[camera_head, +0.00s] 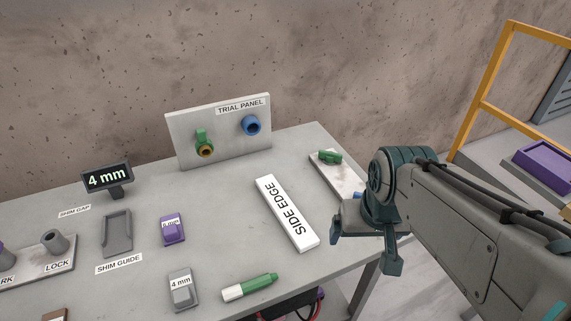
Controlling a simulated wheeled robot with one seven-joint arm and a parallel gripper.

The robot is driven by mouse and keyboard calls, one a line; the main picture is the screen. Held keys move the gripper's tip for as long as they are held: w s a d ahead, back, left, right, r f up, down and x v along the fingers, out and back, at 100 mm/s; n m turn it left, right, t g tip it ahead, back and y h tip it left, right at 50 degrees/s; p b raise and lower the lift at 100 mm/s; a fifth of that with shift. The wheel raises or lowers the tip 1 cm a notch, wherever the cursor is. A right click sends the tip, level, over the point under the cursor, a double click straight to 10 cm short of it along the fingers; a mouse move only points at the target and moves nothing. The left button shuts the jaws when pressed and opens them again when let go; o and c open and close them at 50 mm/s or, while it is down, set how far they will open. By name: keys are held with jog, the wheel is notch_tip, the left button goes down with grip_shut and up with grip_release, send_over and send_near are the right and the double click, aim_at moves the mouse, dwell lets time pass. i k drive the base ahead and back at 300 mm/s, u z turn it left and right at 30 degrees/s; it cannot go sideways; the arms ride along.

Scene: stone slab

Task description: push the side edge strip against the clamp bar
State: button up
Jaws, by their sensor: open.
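The side edge strip (287,213) is a long white bar lettered "SIDE EDGE", lying flat on the grey table and slanting from upper left to lower right. My gripper (363,250) is open and empty, to the right of the strip's near end and apart from it in the picture. Its height above the table is hard to judge. No part is labelled as the clamp bar. A light plate (333,173) with a green part (330,157) on it lies right of the strip, across a gap. My arm hides the plate's near end, and I cannot tell whether it is the clamp.
The trial panel (225,132) stands at the back. Left of the strip are a purple shim (173,230), a grey 4 mm shim (182,290), a shim guide (117,235) and a green marker (249,287). The table (228,248) is bare just left of the strip.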

aim_at(302, 237)
jog(key=u, duration=0.05)
jog(key=k, duration=1.2)
jog(key=z, duration=0.65)
jog(key=i, duration=1.5)
jog(key=u, duration=0.85)
